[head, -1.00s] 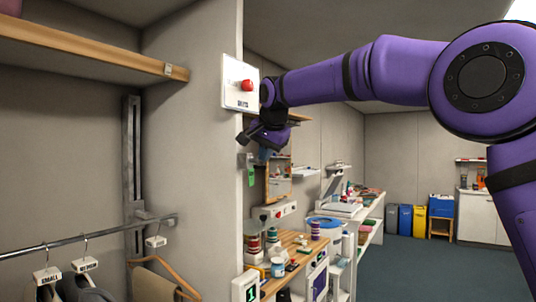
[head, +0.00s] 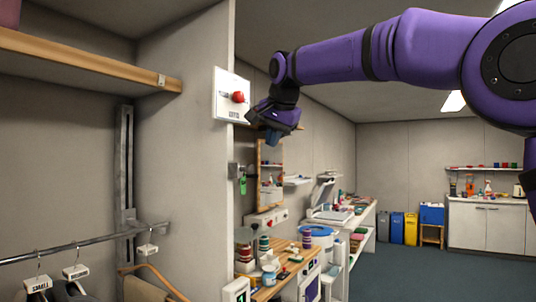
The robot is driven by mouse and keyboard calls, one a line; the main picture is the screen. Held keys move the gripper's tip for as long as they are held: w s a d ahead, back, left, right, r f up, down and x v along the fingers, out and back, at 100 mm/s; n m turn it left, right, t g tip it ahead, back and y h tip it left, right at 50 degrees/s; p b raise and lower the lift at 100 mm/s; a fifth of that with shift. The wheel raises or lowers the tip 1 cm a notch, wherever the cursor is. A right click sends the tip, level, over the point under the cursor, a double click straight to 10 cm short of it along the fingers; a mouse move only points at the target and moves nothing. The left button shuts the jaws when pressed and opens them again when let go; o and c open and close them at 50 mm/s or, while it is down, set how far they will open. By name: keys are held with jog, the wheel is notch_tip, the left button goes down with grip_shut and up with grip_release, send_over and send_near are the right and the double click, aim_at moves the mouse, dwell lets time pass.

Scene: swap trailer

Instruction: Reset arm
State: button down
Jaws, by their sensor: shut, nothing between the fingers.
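My purple arm reaches in from the right side of the head view. My gripper (head: 262,120) is at its end, beside the wall panel near the upper middle of the picture. The gripper is shut and holds nothing. The white panel (head: 226,82) with a red knob (head: 238,97) is on the end of the partition wall. The gripper's fingers show just right of and below the knob. I cannot tell whether they touch the panel.
A wooden shelf (head: 90,66) and a clothes rail (head: 70,248) with hangers are at left. A wooden bench (head: 278,285) with jars and tubs stands below the gripper. A white cabinet (head: 486,226) and coloured bins stand at the back. Open dark floor (head: 410,273) lies at right.

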jog(key=shift+v, duration=1.1)
jog(key=s+d+f+n+h, duration=0.1)
jog(key=s+d+f+n, duration=0.1)
jog(key=s+d+f, duration=0.45)
jog(key=s+d+f+n, duration=0.1)
jog(key=s+d+f, duration=0.2)
jog(key=s+d, duration=0.65)
jog(key=s+d+f+n+g, duration=0.1)
jog(key=s+d+f, duration=0.2)
jog(key=s+f, duration=0.6)
jog(key=s+d+f+n, duration=0.2)
jog(key=s+d+f, duration=0.2)
jog(key=s+f, duration=0.5)
jog(key=s, duration=0.3)
jog(key=shift+s+f+g+h, duration=0.25)
jog(key=shift+s+g+h, duration=0.05)
jog(key=shift+g+h, duration=0.1)
